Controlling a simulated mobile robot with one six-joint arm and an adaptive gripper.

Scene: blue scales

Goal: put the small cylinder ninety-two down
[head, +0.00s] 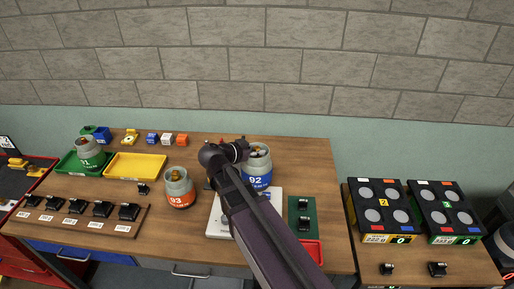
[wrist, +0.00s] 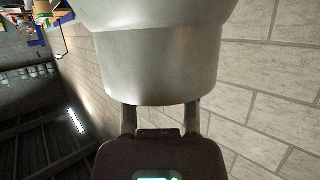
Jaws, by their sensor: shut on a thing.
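The small cylinder ninety-two (head: 257,180) is grey on top with a blue band marked 92. In the head view it appears upright at the back right of the table, behind a white flat plate. I cannot tell whether its base touches anything. In the wrist view my gripper (wrist: 160,107) has its two fingers on either side of the cylinder's grey upper part (wrist: 158,65), shut on it. My arm covers part of the white plate (head: 215,226) and hides the fingers in the head view.
Cylinder 93 (head: 180,188) with an orange band stands left on the table (head: 150,250). Cylinder 91 (head: 90,152) is in a green tray (head: 70,164); a yellow tray (head: 135,166) is beside it. A green mat (head: 302,204) with black blocks and a red tray (head: 315,252) lie right.

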